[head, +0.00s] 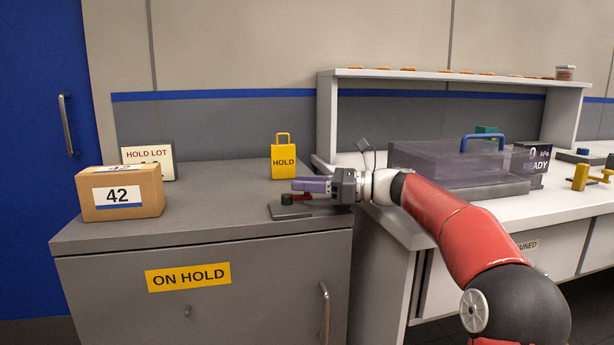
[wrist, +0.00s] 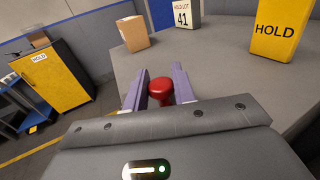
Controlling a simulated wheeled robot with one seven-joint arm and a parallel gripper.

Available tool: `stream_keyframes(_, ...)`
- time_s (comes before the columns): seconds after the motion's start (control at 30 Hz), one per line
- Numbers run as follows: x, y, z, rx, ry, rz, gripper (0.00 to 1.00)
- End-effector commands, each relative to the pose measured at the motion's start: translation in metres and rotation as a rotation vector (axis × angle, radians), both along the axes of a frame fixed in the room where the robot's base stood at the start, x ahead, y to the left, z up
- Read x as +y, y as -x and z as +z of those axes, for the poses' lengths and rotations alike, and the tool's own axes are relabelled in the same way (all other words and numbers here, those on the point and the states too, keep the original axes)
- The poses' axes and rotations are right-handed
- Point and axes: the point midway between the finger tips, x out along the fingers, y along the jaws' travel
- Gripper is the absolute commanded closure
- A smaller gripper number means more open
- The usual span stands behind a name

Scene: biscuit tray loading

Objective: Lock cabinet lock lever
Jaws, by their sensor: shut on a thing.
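The grey cabinet (head: 110,275) carries a yellow ON HOLD label and a keyhole on its front. On its top, near the right edge, a dark flat base plate (head: 285,214) bears a lever with a red knob (wrist: 161,88). My gripper (head: 311,185) reaches in from the right, low over the plate.
A cardboard box marked 42 (head: 140,208), a HOLD LOT sign (head: 160,156) and a yellow HOLD tag (head: 284,162) stand on the cabinet top. A bench with a clear-lidded chamber (head: 440,165) stands at right. The cabinet top's front middle is clear.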

Motion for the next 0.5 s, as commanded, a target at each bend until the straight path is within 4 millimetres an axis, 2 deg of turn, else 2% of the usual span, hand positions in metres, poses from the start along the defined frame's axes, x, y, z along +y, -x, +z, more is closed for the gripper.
stream_keyframes(0.17, 0.0001, -0.0001, 0.0004, -0.001, -0.002, -0.002, 0.97)
stream_keyframes(0.2, 0.0001, -0.0001, 0.0004, -0.001, -0.002, -0.002, 0.70)
stream_keyframes(0.3, 0.0001, -0.0001, 0.0004, -0.001, -0.001, -0.002, 0.57)
stream_keyframes(0.33, 0.0001, -0.0001, 0.0004, -0.001, -0.001, -0.002, 0.53)
stream_keyframes(0.5, 0.0000, -0.0001, 0.0003, -0.001, -0.001, -0.002, 0.53)
